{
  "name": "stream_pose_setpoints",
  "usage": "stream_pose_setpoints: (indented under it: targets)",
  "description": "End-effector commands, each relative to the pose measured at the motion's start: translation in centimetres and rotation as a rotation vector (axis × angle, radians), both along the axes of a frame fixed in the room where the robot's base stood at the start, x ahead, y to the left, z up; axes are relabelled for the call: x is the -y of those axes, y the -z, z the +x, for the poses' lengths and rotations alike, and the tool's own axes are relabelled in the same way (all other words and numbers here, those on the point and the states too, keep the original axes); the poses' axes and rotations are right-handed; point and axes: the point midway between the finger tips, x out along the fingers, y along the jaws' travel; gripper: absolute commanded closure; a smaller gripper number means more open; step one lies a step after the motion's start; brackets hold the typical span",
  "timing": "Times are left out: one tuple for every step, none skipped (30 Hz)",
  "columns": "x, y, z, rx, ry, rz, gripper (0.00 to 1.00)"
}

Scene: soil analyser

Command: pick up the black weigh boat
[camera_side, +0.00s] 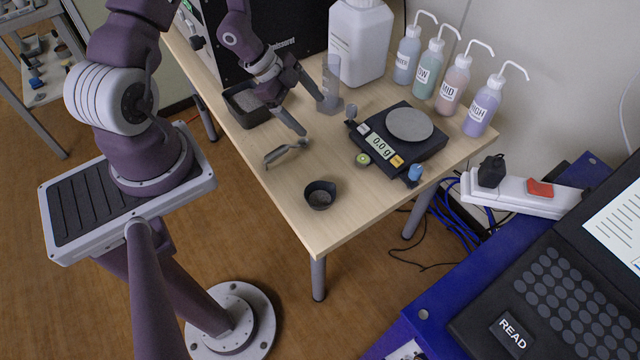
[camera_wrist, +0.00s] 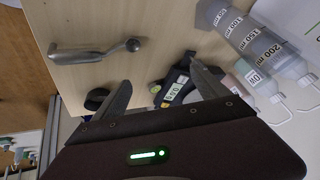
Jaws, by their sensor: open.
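The black weigh boat (camera_side: 320,195) is a small dark cup standing upright near the front corner of the wooden table. In the wrist view the weigh boat (camera_wrist: 97,98) shows as a dark round shape, partly hidden behind my left finger. My gripper (camera_side: 306,110) is open and empty, above the table behind the weigh boat and well apart from it. In the wrist view both fingers of my gripper (camera_wrist: 160,80) are spread wide.
A metal scoop (camera_side: 285,152) lies between my gripper and the weigh boat. A balance (camera_side: 400,140) reading 0.0 g is at right, with several wash bottles (camera_side: 455,88) behind it. A dark tray (camera_side: 246,105) and a clear cylinder (camera_side: 331,88) stand near my gripper. The table's front corner is clear.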

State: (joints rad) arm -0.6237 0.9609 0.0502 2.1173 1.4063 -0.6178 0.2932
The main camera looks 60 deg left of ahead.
Motion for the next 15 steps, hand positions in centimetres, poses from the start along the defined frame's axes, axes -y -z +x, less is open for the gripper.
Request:
stream_pose_setpoints:
  targets:
    - [1.8, 2.6, -2.3, -0.012, 0.057, -0.117, 0.16]
    - [3.0, 3.6, -3.7, -0.006, 0.095, -0.191, 0.16]
    - [4.6, 4.5, -5.3, 0.005, 0.135, -0.287, 0.16]
    - [5.7, 4.9, -6.5, 0.014, 0.159, -0.351, 0.16]
    - [6.6, 5.1, -7.5, 0.024, 0.179, -0.412, 0.16]
    - [7.7, 5.1, -8.7, 0.036, 0.197, -0.479, 0.16]
    - [8.3, 5.1, -9.4, 0.044, 0.209, -0.520, 0.16]
    - [8.8, 5.1, -9.9, 0.052, 0.217, -0.553, 0.16]
    - [9.3, 5.0, -10.4, 0.060, 0.225, -0.585, 0.16]
    - [9.6, 5.0, -10.6, 0.063, 0.229, -0.600, 0.16]
    - [9.9, 5.0, -10.7, 0.066, 0.232, -0.609, 0.16]
    - [10.3, 5.1, -10.6, 0.067, 0.234, -0.615, 0.16]
    - [10.6, 5.3, -10.5, 0.067, 0.234, -0.615, 0.16]
    - [11.0, 5.5, -10.3, 0.066, 0.235, -0.615, 0.16]
    - [11.5, 5.8, -10.0, 0.065, 0.236, -0.614, 0.16]
